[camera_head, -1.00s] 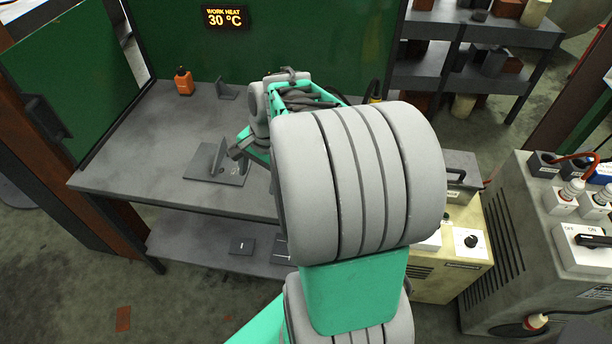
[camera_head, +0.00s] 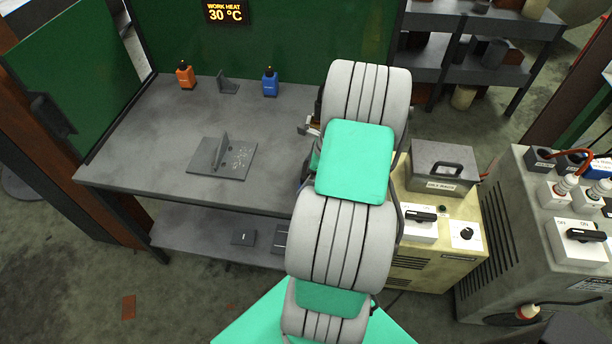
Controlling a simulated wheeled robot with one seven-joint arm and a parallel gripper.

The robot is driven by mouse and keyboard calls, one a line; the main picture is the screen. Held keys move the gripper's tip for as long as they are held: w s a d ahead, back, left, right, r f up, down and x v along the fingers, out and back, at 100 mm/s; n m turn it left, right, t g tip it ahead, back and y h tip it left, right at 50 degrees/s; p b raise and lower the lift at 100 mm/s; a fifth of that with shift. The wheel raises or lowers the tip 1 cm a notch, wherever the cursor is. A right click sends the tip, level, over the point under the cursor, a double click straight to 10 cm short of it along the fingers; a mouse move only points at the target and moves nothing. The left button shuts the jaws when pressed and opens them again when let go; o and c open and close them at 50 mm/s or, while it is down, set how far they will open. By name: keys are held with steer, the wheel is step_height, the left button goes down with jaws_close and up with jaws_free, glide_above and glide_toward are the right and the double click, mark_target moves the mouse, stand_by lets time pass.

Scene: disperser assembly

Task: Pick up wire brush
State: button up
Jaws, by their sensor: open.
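I cannot make out the wire brush; my arm covers the right end of the workbench (camera_head: 130,168). My gripper (camera_head: 306,128) is mostly hidden behind my arm's thick grey and green links. Only a small grey part of it shows at the arm's left side, over the right part of the bench. Its jaws are open, and I see nothing held in them.
A metal plate with an upright piece (camera_head: 205,168) lies mid-bench. An orange bottle (camera_head: 186,77), a small grey bracket (camera_head: 227,86) and a blue bottle (camera_head: 270,84) stand at the back. A lidded grey box (camera_head: 442,167) sits right of my arm. The bench's left part is clear.

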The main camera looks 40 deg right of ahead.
steer(key=c, duration=1.3)
step_height(320, 180, up, 10)
steer(key=shift+r, duration=0.1)
steer(key=shift+c, duration=0.2)
